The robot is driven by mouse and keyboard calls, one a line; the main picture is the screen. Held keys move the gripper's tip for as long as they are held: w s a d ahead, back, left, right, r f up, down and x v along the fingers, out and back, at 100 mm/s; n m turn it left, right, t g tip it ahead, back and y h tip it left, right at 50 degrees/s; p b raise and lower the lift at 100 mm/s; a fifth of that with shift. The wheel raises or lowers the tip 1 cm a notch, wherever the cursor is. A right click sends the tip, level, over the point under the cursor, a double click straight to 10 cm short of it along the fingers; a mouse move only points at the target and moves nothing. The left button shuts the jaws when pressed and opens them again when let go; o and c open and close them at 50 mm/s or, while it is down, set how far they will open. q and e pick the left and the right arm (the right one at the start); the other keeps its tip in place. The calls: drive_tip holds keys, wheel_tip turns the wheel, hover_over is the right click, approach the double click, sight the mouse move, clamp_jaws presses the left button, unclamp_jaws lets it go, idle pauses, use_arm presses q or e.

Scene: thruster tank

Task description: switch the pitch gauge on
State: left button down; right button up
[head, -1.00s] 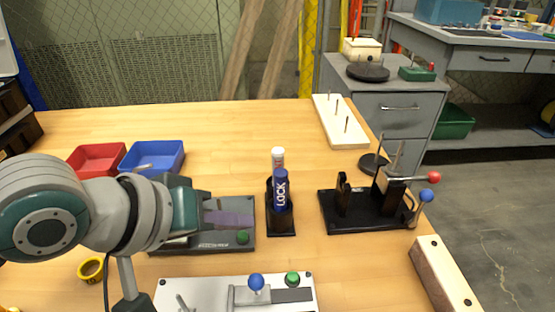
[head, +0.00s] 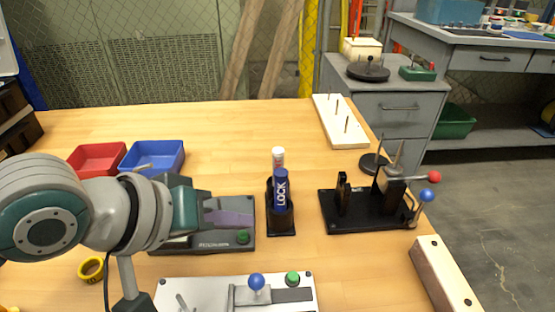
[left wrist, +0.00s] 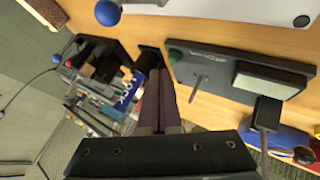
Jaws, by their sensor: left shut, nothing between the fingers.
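I take this box to be the pitch gauge (head: 225,240). My left arm covers its left part in the head view. In the left wrist view the gauge (left wrist: 225,62) shows its green button (left wrist: 175,57), a thin metal rod and a pale panel. My left gripper (left wrist: 160,78) is shut and empty, its fingers seen end to end beside the gauge's button side. I cannot tell whether they touch it. My right gripper is not in view.
A blue "LOCK" bottle (head: 281,190) stands in a black holder right of the gauge. A white panel (head: 205,292) with a blue knob lies in front. A black fixture (head: 350,222) stands further right. Red (head: 97,160) and blue (head: 166,156) trays lie behind.

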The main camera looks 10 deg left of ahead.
sight(238, 246)
use_arm(q)
drive_tip(key=shift+f, duration=0.15)
drive_tip(key=shift+f, duration=0.35)
drive_tip(key=shift+f, duration=0.2)
idle(0.7)
drive_tip(key=shift+r, duration=0.1)
drive_tip(key=shift+r+p, duration=0.6)
drive_tip(key=shift+p, duration=0.15)
drive_tip(key=shift+r, duration=0.1)
wheel_tip(238, 246, up, 6)
drive_tip(key=p, duration=0.7)
